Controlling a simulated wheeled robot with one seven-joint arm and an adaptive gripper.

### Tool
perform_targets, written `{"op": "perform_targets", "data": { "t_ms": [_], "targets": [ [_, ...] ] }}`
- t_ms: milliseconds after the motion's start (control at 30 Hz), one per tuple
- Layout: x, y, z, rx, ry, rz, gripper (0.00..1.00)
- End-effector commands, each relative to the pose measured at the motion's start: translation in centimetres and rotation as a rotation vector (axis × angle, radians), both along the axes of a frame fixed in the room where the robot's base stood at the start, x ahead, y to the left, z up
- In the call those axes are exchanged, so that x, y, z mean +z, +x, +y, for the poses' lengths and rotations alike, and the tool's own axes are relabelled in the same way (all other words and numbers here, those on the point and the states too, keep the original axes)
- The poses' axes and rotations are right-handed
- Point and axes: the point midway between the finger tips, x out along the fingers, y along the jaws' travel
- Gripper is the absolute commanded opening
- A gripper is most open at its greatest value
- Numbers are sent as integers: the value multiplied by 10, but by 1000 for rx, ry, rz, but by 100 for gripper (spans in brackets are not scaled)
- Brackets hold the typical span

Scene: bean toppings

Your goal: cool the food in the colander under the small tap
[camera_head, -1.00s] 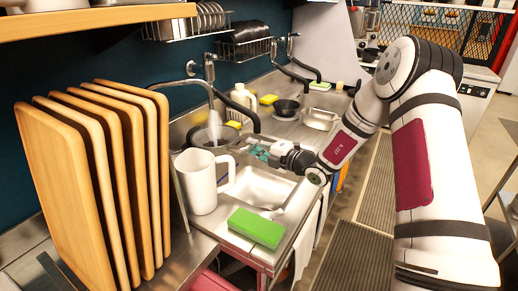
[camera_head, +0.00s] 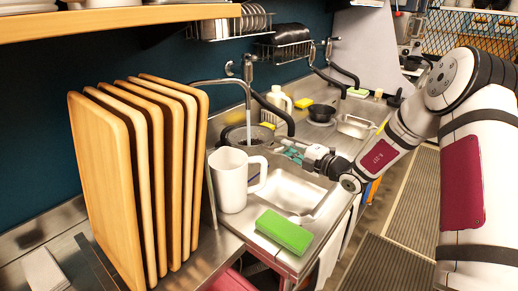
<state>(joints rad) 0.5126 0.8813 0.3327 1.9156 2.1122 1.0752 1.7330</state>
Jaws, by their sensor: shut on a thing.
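The grey colander (camera_head: 235,136) is in the head view, partly behind the white jug, below the spout of the small tap (camera_head: 222,82). A pale vertical streak, apparently water, runs from the spout down into it. The food inside is too small to make out. My gripper (camera_head: 291,154), with teal fingers, is shut at the colander's right side. The held part is hidden by the fingers and is probably its handle.
A white jug (camera_head: 229,180) stands in front of the colander. A green sponge (camera_head: 284,231) lies at the counter's front edge, by an empty sink basin (camera_head: 287,192). Wooden boards (camera_head: 112,180) stand at the left. A black bowl (camera_head: 321,112) sits farther back.

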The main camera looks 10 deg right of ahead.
Motion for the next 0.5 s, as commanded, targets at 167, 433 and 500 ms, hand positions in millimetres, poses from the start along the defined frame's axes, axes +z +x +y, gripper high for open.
{"op": "perform_targets", "data": {
  "t_ms": [167,433,500],
  "targets": [
    [1,0,0,1,0,-2,0],
    [2,-12,-13,-2,0,-1,0],
    [2,-16,-17,-1,0,-1,0]
  ]
}}
